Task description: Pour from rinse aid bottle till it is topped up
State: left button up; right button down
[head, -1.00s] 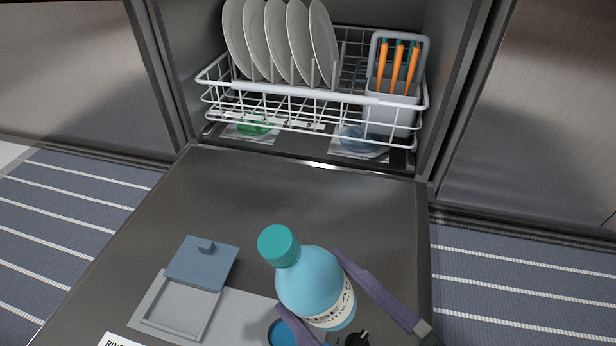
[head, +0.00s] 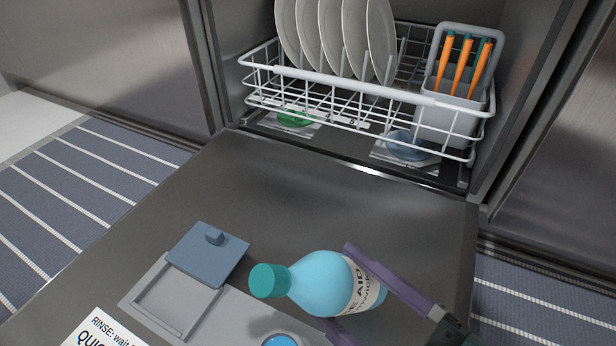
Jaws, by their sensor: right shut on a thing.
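The light blue rinse aid bottle (head: 322,284) with a teal top (head: 269,281) lies nearly sideways above the open dishwasher door, its top pointing left. My right gripper (head: 345,288) is shut on it, with a purple finger on either side of the labelled body. A round blue spot (head: 281,341), likely the rinse aid port, is at the bottom edge, below the bottle and partly cut off. I see no stream from the bottle. My left gripper is out of view.
The grey dispenser panel (head: 222,318) has a raised blue-grey lid (head: 205,258) beside an open tray. A white printed card (head: 105,335) lies at lower left. Behind stands a white rack (head: 300,110) with several plates and a cutlery basket (head: 450,112). The door's middle (head: 330,200) is clear.

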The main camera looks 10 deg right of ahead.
aim_at(375, 298)
jog(key=shift+w+d+f+n+b, duration=0.2)
jog(key=shift+d+f+n+b, duration=0.1)
jog(key=shift+d+f+n, duration=0.15)
jog(key=shift+w+d+f+n+h+b, duration=0.2)
jog(key=shift+d+f+n+h+b, duration=0.1)
jog(key=shift+f+n+b, duration=0.4)
jog(key=shift+d+r, duration=0.1)
jog(key=shift+r, duration=0.2)
jog(key=shift+w+d+f+n, duration=0.15)
jog(key=shift+d+f+n, duration=0.1)
jog(key=shift+n, duration=0.3)
jog(key=shift+d+f+n, duration=0.15)
jog(key=shift+n, duration=0.25)
jog(key=shift+w, duration=0.1)
